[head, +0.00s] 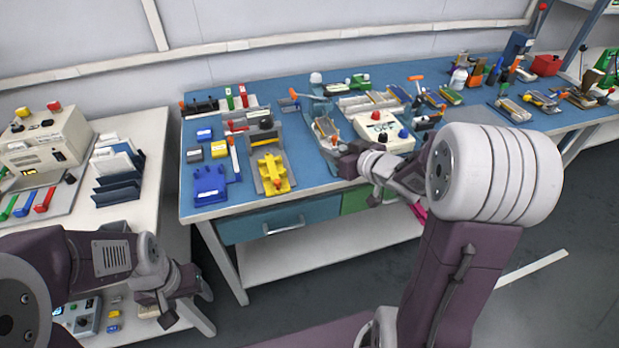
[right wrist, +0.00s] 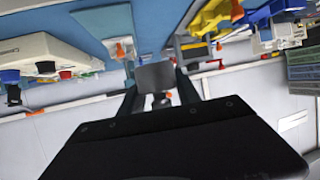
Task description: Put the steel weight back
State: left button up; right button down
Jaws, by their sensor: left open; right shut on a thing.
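My right gripper (head: 338,148) is over the blue bench near its front edge, left of the cream box with buttons. In the right wrist view its two dark fingers (right wrist: 160,92) are shut on a plain grey block, which looks like the steel weight (right wrist: 155,75). The wrist view is tilted, so I cannot tell the block's exact height above the bench. In the head view the block is mostly hidden by the gripper. My left gripper (head: 168,308) is low at the left, away from the bench, open and empty.
A white side table (head: 135,207) holds a machine (head: 45,140) and dark file racks. The bench's front strip is fairly clear.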

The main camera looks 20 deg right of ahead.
jog(key=b, duration=0.4)
send_over(307, 165)
jog(key=f, duration=0.6)
jog(key=shift+s+d+f, duration=0.1)
jog(key=shift+s+f, duration=0.15)
jog(key=shift+w+a, duration=0.2)
jog(key=shift+w, duration=0.05)
notch_tip(307, 165, down, 4)
jog(key=shift+f+b, duration=0.2)
jog(key=shift+b, duration=1)
jog(key=shift+r, duration=0.1)
jog(key=c, duration=0.9)
grip_release()
jog(key=shift+o, duration=0.2)
